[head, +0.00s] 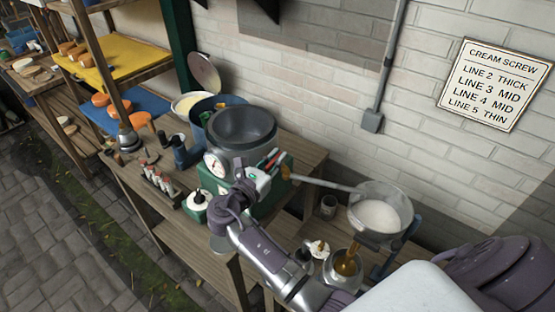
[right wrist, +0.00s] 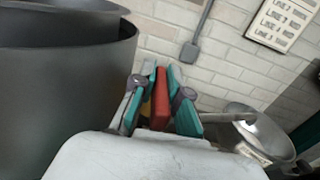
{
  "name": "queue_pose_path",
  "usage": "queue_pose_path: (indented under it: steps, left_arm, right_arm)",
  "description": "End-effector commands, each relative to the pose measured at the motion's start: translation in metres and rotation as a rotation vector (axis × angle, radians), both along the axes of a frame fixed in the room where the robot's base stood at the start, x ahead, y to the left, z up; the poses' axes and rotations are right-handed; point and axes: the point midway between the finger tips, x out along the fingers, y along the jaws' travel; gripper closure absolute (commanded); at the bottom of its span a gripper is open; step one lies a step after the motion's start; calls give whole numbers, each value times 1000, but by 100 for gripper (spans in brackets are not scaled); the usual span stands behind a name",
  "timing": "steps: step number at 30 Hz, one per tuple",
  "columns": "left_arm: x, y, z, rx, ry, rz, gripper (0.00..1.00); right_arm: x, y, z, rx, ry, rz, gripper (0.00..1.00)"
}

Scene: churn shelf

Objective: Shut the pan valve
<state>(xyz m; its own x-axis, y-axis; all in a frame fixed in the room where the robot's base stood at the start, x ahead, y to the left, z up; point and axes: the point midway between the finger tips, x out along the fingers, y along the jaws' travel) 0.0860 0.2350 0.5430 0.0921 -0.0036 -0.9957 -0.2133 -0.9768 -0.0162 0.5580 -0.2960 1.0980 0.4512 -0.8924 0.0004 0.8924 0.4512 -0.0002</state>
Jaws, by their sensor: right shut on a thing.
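A large dark grey pan (head: 268,132) stands on the green machine (head: 212,180) with a round dial. It also fills the left of the right wrist view (right wrist: 60,90). My right gripper (head: 268,165) is beside the pan's right side. It is shut on a red lever (right wrist: 160,98), upright between the two teal finger pads in the right wrist view. The lever shows as a small red piece in the head view (head: 271,154). I take it for the valve handle; its lower end and the valve body are hidden. My left gripper is not in view.
A metal bowl of white stuff (head: 378,214) stands to the right, with a long handle (head: 322,183) reaching toward my gripper. Below it is a pot with amber liquid (head: 346,264). Small bottles (head: 160,181) stand left of the machine. A brick wall (head: 335,130) closes the back.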

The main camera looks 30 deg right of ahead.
Motion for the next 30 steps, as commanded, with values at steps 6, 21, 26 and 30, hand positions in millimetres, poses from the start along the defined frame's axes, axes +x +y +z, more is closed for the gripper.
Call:
queue_pose_path:
  steps: [6, 21, 26, 30]
  left_arm:
    - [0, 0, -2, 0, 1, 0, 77]
    - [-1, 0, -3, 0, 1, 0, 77]
    - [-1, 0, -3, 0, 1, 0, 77]
    - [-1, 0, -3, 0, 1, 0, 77]
  right_arm:
    - [2, 1, 0, 1, 0, -67, 100]
    - [2, 0, 0, 1, 0, -91, 100]
    - [2, 0, -1, 1, 0, -91, 68]
    - [2, 0, 0, 1, 0, -91, 62]
